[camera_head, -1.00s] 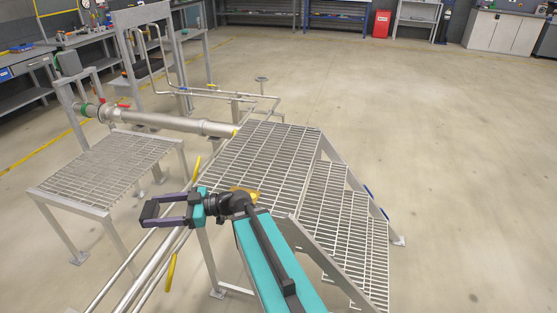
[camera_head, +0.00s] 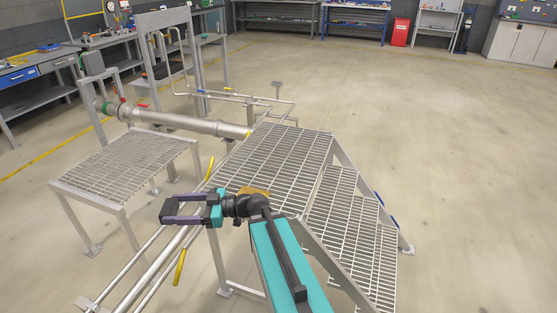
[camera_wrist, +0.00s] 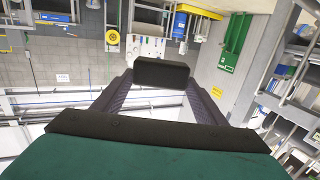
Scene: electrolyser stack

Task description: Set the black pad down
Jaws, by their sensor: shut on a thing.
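The black pad (camera_wrist: 161,74) shows in the wrist view as a small dark rounded block between my fingertips. My gripper (camera_wrist: 160,88) is shut on it, one finger at each end. In the head view the pad (camera_head: 165,209) is a dark shape at the tips of my gripper (camera_head: 172,209), left of the teal wrist band. There my gripper hangs over the pipes and bare floor, to the front right of the low grated stand. The pad is in the air and touches nothing else that I can see.
A low grated stand (camera_head: 130,165) is at the left, with a clear top. A grated step platform (camera_head: 280,150) with stairs (camera_head: 350,215) is at the right. A steel pipe (camera_head: 175,121) runs behind. Yellow-handled pipes (camera_head: 180,268) lie below my gripper. Open floor spreads right.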

